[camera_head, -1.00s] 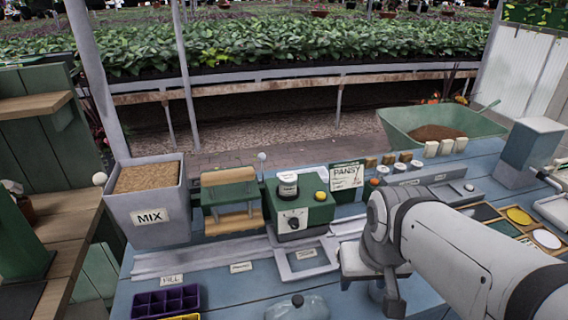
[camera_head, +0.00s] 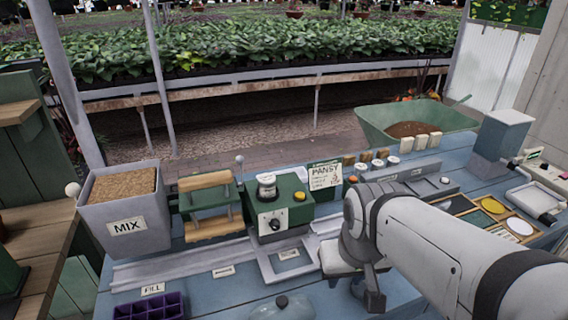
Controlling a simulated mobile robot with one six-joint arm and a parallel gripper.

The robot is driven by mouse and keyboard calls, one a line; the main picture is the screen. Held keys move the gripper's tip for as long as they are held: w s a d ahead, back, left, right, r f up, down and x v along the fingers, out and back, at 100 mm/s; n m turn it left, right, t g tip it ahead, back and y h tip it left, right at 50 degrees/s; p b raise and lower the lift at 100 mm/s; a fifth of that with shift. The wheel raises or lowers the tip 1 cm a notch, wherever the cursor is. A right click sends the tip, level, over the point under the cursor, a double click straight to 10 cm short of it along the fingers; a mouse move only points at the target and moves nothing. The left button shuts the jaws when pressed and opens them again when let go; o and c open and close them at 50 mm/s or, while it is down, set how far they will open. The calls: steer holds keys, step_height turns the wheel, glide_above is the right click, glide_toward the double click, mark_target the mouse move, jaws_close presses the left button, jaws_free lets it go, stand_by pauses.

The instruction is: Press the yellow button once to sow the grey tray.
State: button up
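My gripper (camera_head: 358,290) hangs over the blue bench, right of and nearer than the box, apart from the button. Its fingers are partly hidden by my arm, and their opening is unclear.
A PANSY sign (camera_head: 325,177) stands just right of the button. A purple cell tray (camera_head: 135,310) is at the front left. A green wheelbarrow (camera_head: 372,130) is behind the bench.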

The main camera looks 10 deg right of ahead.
jaws_close()
stand_by(1.3)
